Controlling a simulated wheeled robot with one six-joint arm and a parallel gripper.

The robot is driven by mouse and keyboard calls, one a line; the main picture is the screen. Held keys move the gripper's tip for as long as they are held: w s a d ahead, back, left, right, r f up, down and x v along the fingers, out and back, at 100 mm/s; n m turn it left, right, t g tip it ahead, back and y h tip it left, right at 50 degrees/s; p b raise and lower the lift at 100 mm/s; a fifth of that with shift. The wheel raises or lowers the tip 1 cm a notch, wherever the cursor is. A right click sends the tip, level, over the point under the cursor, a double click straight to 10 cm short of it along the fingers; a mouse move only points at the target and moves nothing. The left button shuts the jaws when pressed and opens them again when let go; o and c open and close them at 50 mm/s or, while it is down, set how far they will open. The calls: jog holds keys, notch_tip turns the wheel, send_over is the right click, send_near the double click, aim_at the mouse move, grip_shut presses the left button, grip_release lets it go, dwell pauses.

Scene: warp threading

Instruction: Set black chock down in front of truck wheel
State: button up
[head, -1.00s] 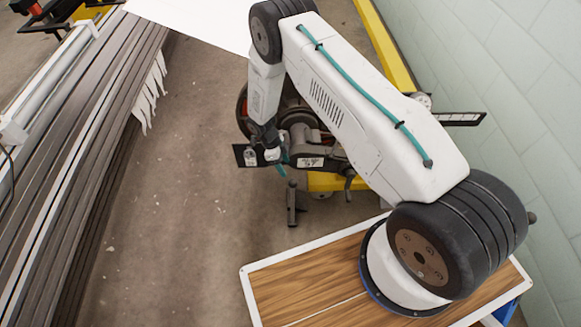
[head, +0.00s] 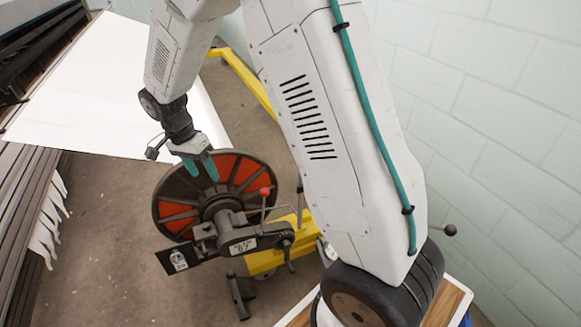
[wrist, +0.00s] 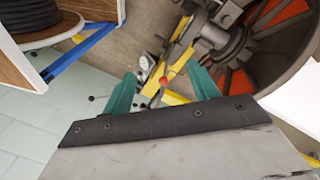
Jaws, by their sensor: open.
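My gripper (head: 203,170) is open in the head view, its teal fingers pointing down in front of a large dark wheel with red-orange segments (head: 238,172). In the wrist view my gripper (wrist: 163,82) shows two separate teal fingers with nothing held between them. The segmented wheel (wrist: 268,45) is at the upper right there. I cannot make out a black chock or a truck wheel in either view.
The wheel sits on a stand with a yellow frame (head: 268,260), a labelled black plate (head: 178,257) and a red-knobbed lever (head: 265,192). A white sheet (head: 115,90) spreads at the left. A pale block wall (head: 500,120) is at the right.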

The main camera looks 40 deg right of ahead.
jog(key=s+d+r+n+t, duration=0.15)
jog(key=s+r+n, duration=0.45)
jog(key=s+r, duration=0.9)
jog(key=s+d+r+n+t+y, duration=0.1)
jog(key=s+r+n, duration=0.2)
jog(key=s+n, duration=0.4)
jog(key=s, duration=0.9)
jog(key=shift+s+n+y, duration=0.3)
jog(key=shift+y, duration=0.1)
jog(key=shift+d+r, duration=0.1)
